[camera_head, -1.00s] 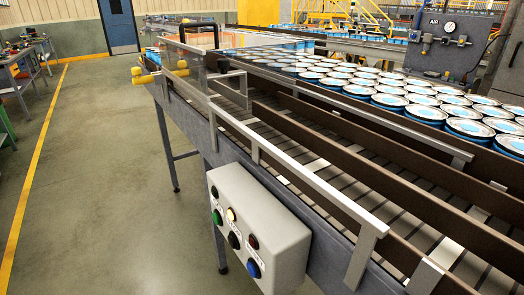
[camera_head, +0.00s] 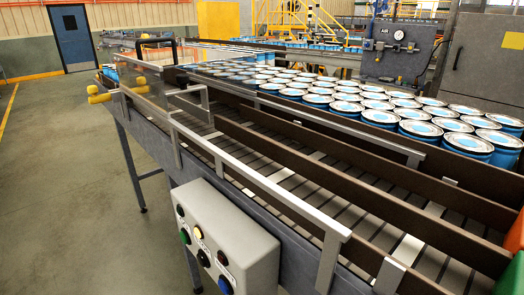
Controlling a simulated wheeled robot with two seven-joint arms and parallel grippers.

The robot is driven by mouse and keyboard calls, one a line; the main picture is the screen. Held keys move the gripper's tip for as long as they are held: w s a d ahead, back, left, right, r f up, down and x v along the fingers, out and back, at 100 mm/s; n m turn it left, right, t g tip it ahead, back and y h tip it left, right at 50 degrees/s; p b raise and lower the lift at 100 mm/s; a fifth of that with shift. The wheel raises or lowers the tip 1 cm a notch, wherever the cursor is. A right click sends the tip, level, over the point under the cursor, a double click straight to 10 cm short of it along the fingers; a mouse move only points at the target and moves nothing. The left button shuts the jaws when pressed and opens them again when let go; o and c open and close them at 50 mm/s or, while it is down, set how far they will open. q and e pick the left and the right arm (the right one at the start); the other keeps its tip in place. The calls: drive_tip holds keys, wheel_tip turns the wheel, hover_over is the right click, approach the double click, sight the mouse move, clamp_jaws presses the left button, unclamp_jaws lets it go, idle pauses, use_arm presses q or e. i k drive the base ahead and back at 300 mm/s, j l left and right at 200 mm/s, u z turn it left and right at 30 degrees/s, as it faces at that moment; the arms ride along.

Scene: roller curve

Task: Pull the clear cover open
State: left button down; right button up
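The clear cover (camera_head: 143,76) is a see-through panel at the far left end of the roller conveyor. A dark handle (camera_head: 155,41) rises above it, and the cover looks closed, though its clear edges are hard to make out. Yellow knobs (camera_head: 98,94) stick out at the conveyor's left side beside the cover. Neither of my grippers shows in the head view.
The roller conveyor (camera_head: 300,185) runs from near right to far left, with metal guard rails (camera_head: 245,172). Many blue cans (camera_head: 382,118) stand behind it. A grey button box (camera_head: 222,240) hangs on the near side. Orange (camera_head: 515,236) and green objects (camera_head: 512,276) show at the right edge. Floor on the left is clear.

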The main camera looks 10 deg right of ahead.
sight(142, 79)
drive_tip(key=i+j+u, duration=0.7)
drive_tip(key=i+j, duration=0.05)
drive_tip(key=i, duration=0.1)
